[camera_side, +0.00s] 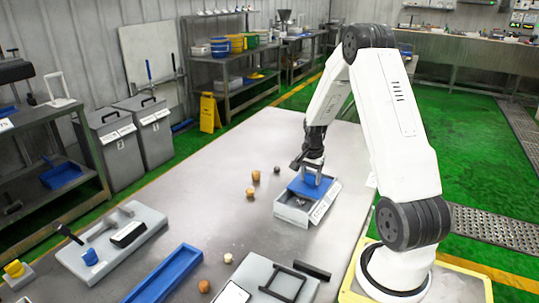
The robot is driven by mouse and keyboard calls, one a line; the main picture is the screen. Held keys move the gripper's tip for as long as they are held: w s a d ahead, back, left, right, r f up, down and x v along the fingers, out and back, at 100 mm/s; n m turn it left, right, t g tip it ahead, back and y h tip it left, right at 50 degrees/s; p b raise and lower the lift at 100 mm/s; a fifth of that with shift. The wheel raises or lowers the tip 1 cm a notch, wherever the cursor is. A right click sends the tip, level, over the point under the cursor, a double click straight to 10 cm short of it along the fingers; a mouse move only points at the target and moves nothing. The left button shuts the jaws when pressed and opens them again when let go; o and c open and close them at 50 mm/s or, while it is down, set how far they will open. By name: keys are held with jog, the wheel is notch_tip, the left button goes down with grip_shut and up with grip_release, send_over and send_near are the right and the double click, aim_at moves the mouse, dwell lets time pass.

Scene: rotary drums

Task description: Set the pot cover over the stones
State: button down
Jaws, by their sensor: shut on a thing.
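My gripper (314,172) is shut on the blue cover (303,188), gripping it from above by what looks like its handle. The cover is a flat blue plate at the grey open-topped box (291,213), over its far part. I cannot tell whether the cover touches the box rim. The near part of the box is uncovered, and small dark things (301,202) show inside; they may be the stones, but are too small to tell. The box has a lettered label on its right side.
Small brown and dark lumps (250,192) lie left of the box. Nearer on the table are a grey tool board (150,222), a long blue tray (163,279) and a grey board with a black frame (285,283). The table's far end is clear.

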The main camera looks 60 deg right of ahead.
aim_at(299, 188)
jog(key=a, duration=0.8)
jog(key=shift+w, duration=0.25)
jog(key=shift+d, duration=0.1)
jog(key=shift+c, duration=0.4)
grip_release()
jog(key=shift+r, duration=0.1)
notch_tip(299, 188, up, 8)
jog(key=shift+f, duration=0.2)
